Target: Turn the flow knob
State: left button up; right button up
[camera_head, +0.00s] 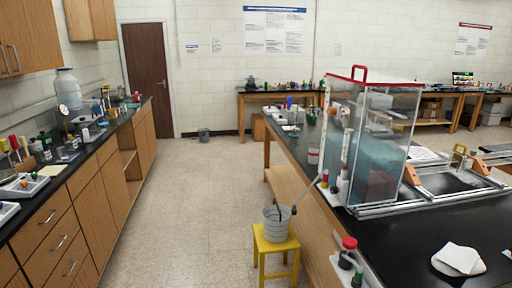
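No knob is plainly marked as the flow knob. A red-topped knob or valve (349,243) stands on a light plate at the front edge of the right bench, and a small green-topped part (357,276) is beside it. A clear tank (374,165) with a red-edged lid and blue liquid stands on the bench. Its left side carries a white vertical panel (346,148) with small red and dark fittings, too small to tell apart. A pale tube (309,194) runs down from there towards a grey bucket (277,222). Neither of my grippers is in view.
The bucket stands on a yellow stool (276,244) beside the black right bench (420,228). Cluttered cabinets (88,195) line the left. The aisle floor (205,200) is clear.

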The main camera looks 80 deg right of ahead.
aim_at(334, 190)
jog(key=z, duration=3.65)
